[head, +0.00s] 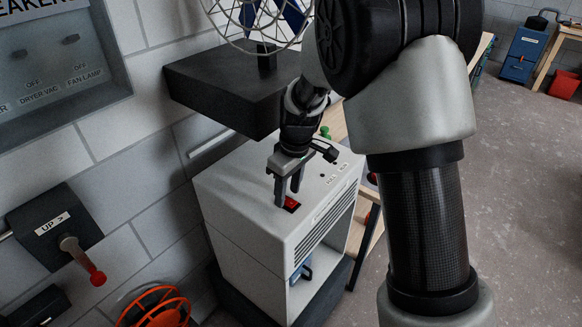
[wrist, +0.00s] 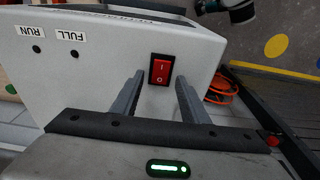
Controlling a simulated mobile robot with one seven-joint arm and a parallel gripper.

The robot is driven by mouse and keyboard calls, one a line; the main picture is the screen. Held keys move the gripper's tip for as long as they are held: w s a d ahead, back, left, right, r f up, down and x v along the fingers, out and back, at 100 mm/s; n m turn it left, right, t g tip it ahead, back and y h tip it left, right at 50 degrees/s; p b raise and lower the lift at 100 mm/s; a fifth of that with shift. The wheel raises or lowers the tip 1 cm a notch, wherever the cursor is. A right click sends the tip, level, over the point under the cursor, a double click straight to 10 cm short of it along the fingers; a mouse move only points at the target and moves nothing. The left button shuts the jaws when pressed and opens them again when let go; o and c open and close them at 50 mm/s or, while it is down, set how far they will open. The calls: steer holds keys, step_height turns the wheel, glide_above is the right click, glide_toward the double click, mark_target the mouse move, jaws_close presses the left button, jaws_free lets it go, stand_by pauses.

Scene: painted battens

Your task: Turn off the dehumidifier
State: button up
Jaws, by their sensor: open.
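The dehumidifier (head: 235,215) is a white box standing below a black shelf; its top panel also fills much of the wrist view (wrist: 95,80). A red rocker switch (head: 291,204) is set in its top. In the wrist view the switch (wrist: 160,69) has I at its upper end and O at its lower end. The RUN and FULL labels sit beside small dark dots. My gripper (head: 288,197) is open, pointing down close over the switch. In the wrist view its fingers (wrist: 159,82) flank the switch with nothing between them. Whether they touch the panel I cannot tell.
A black shelf (head: 215,95) with a wire-caged fan overhangs behind my gripper. On the left are a breaker panel (head: 50,62), a lever with a red knob (head: 97,278) and an orange reel (head: 158,310). Open floor (head: 520,190) lies to the right.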

mark_target(294, 205)
step_height(294, 205, up, 16)
steer(key=s+d, duration=0.1)
steer(key=shift+s+d, duration=0.2)
steer(key=shift+d, duration=0.15)
steer(key=shift+r, duration=0.1)
